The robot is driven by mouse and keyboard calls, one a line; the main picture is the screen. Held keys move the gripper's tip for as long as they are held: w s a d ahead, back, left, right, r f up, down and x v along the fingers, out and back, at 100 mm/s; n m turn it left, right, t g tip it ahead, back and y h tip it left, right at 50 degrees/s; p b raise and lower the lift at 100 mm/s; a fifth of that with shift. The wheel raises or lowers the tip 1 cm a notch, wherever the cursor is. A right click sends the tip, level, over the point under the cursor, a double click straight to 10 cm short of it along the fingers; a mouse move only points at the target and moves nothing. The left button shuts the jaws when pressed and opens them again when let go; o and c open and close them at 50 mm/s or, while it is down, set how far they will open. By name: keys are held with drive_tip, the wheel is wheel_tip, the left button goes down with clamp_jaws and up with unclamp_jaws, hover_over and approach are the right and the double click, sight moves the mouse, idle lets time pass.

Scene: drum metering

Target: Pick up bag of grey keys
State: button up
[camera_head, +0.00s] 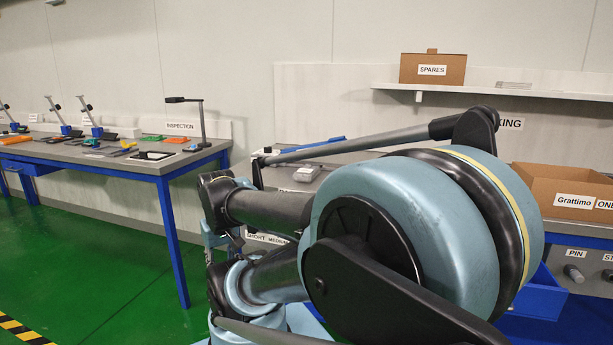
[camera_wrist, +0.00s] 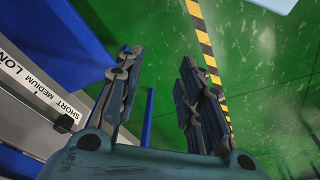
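My gripper (camera_wrist: 161,60) shows in the wrist view with its two fingers spread apart and nothing between them. It points down over the green floor, beside a bench front. I cannot make out a bag of grey keys for certain in either view. In the head view a small greyish item (camera_head: 307,173) lies on the right-hand bench, partly behind my arm. It is too small to tell what it is. My arm hides much of that bench, and my gripper's fingers cannot be made out there.
A SPARES box (camera_head: 432,68) stands on the wall shelf (camera_head: 540,94). An open cardboard box (camera_head: 565,190) sits on the right-hand bench, above a blue bin (camera_head: 541,297). A blue-framed inspection bench (camera_head: 140,167) with tools stands left. Green floor (camera_head: 90,270) between is clear.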

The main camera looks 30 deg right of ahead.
drive_tip(key=o, duration=0.9)
drive_tip(key=shift+s+d+r, duration=0.15)
drive_tip(key=shift+s+r, duration=0.05)
drive_tip(key=shift+r, duration=0.75)
drive_tip(key=shift+o, duration=0.3)
drive_tip(key=w+d+r+m, duration=0.1)
drive_tip(key=w+d+r, duration=0.2)
drive_tip(key=w+r, duration=0.2)
drive_tip(key=shift+d+r+m, duration=0.25)
drive_tip(key=shift+r+m, duration=0.15)
drive_tip(key=shift+r, duration=0.55)
drive_tip(key=w+d+r+m+g, duration=0.1)
drive_tip(key=w+d+r+m, duration=0.2)
drive_tip(key=w+d+r, duration=0.8)
wheel_tip(320, 180, up, 11)
drive_tip(key=m+g, duration=0.1)
drive_tip(key=m, duration=0.4)
hover_over(308, 173)
drive_tip(key=w+d, duration=0.3)
drive_tip(key=w, duration=0.1)
drive_tip(key=f, duration=1.1)
drive_tip(key=shift+s+a+f, duration=0.15)
drive_tip(key=shift+a+f, duration=0.15)
drive_tip(key=shift+f, duration=0.05)
drive_tip(key=shift+w+a+f, duration=0.15)
drive_tip(key=shift+f, duration=1.2)
drive_tip(key=shift+w+a+f, duration=0.1)
drive_tip(key=shift+f, duration=1.2)
